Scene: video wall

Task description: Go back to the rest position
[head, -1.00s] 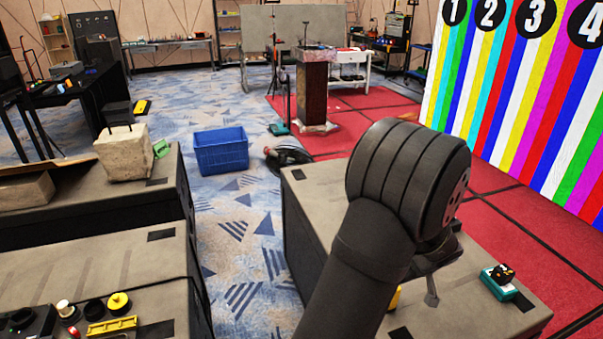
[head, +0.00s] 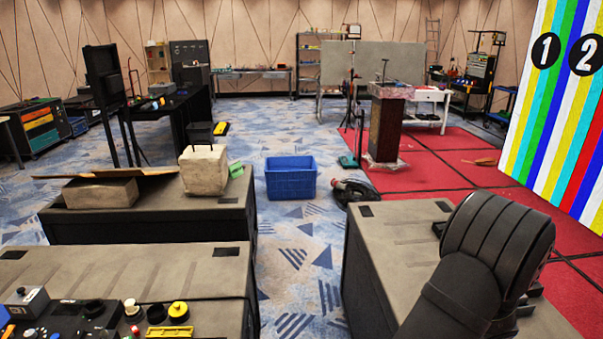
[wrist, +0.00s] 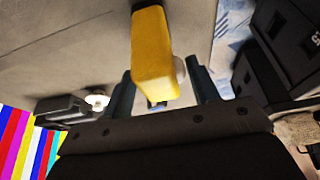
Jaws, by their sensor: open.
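My gripper (wrist: 162,84) shows in the wrist view, with its two dark fingers apart. A yellow block-like object (wrist: 153,50) appears between and beyond the fingers, over a grey case top (wrist: 75,35). I cannot tell whether it touches a finger. In the head view only my dark arm shows at the lower right, and my gripper is hidden there.
A grey case (head: 400,225) lies beneath my arm. Two more cases stand left, with a pale block (head: 203,170) and control gear (head: 60,315) on them. A blue crate (head: 291,182) stands on the open carpet. The striped video wall (head: 560,120) is at right.

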